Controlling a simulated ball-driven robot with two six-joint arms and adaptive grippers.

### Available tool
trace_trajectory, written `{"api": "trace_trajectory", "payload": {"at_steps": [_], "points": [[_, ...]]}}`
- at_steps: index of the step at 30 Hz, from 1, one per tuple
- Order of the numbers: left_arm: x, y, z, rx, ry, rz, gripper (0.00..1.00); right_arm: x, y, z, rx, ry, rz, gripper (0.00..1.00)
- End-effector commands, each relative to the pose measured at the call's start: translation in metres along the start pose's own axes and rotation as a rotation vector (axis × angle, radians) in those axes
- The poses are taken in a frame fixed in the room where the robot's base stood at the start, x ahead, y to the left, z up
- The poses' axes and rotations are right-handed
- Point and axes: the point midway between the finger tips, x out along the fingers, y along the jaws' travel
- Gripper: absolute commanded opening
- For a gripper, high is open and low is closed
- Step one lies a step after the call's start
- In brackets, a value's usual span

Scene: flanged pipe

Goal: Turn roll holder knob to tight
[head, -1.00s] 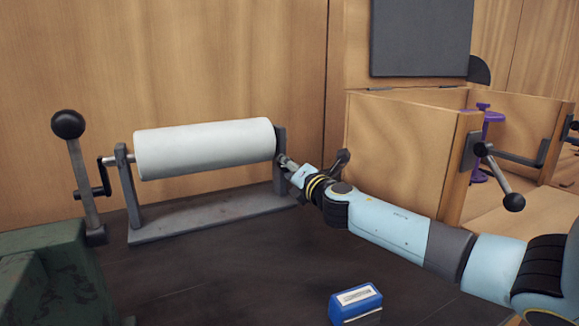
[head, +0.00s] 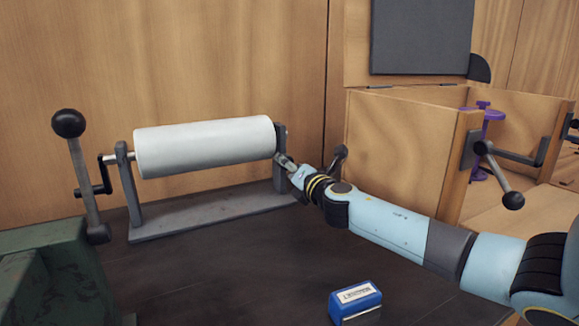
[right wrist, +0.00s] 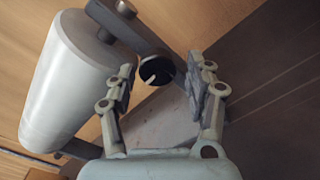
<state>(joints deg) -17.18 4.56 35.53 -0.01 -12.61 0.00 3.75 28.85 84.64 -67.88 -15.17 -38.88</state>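The roll holder (head: 205,217) stands on the dark bench with a large white roll (head: 205,145) across its two uprights. Its black knob (right wrist: 155,71), with a pale pointer mark, shows on the right-hand upright in the right wrist view; I cannot read any tight label. My right gripper (right wrist: 163,68) is open, one finger on each side of the knob, with visible gaps. In the head view the right gripper (head: 286,162) is at the right upright and largely hides the knob. My left gripper is not in view.
A blue labelled block (head: 355,300) lies on the bench in front. A wooden box (head: 400,150) with a clamp handle stands at right, close behind my right arm. A green machine (head: 50,275) and a ball-topped lever (head: 80,175) are at left. The middle bench is clear.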

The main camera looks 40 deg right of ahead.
Motion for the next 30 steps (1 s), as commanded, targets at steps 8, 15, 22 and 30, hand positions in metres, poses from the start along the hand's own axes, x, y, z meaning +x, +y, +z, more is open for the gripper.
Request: {"api": "trace_trajectory", "payload": {"at_steps": [8, 15, 22, 30], "points": [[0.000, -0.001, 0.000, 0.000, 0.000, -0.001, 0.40, 0.001, 0.002, 0.002, 0.001, -0.003, 0.004, 0.60], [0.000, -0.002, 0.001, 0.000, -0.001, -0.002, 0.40, -0.018, 0.001, 0.001, -0.001, -0.001, 0.004, 0.60], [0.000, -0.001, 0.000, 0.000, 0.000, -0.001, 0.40, -0.056, 0.001, 0.000, -0.001, 0.001, 0.003, 0.60], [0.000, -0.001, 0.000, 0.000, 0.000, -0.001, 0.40, -0.079, 0.001, 0.001, -0.001, -0.001, 0.003, 0.60]]}}
